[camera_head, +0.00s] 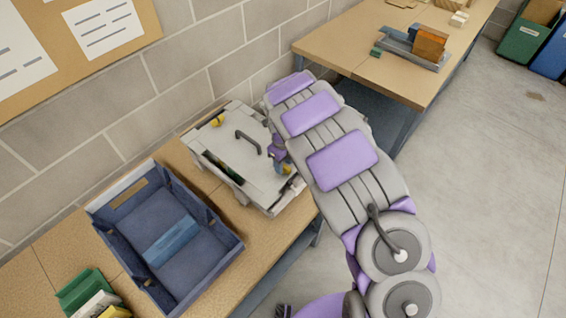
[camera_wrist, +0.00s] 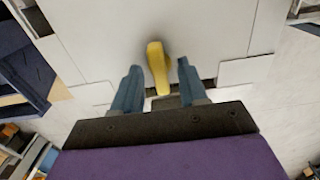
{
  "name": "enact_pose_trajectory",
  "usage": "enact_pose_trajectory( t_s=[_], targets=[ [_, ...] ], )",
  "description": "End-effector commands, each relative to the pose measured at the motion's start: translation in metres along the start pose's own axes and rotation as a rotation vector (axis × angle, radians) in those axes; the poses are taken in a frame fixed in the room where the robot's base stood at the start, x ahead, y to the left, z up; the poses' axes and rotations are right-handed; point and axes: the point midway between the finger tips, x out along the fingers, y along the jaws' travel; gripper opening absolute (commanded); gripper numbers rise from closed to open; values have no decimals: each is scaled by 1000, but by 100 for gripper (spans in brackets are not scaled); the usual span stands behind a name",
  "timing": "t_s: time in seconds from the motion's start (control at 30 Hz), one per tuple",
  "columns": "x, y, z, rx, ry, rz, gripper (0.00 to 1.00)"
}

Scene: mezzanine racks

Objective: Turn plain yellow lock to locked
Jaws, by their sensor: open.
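A grey-white case (camera_head: 238,158) with a dark handle lies on the wooden table. It has one yellow lock (camera_head: 217,120) at its far left corner and another yellow lock (camera_head: 284,169) at its right, close to my gripper (camera_head: 284,160). In the wrist view a plain yellow lock (camera_wrist: 157,66) stands out from the pale case surface (camera_wrist: 205,35). My gripper (camera_wrist: 155,82) is open, with one blue finger on each side of this lock. Gaps show between lock and fingers. In the head view my arm partly covers the case's right side.
A blue bin (camera_head: 165,238) stands left of the case on the same table. Green and white items (camera_head: 88,294) lie at the lower left. A second table (camera_head: 385,50) holds a grey tray with an orange block. The wall is close behind the case.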

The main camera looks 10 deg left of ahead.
Motion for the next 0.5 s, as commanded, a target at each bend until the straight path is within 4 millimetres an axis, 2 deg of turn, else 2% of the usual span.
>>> enact_pose_trajectory(
  t_s=[0.17, 0.5],
  targets=[
    [-30, 0, 1, -1, -3, -4, 43],
    [-107, -2, 2, 0, -5, -5, 43]
  ],
)
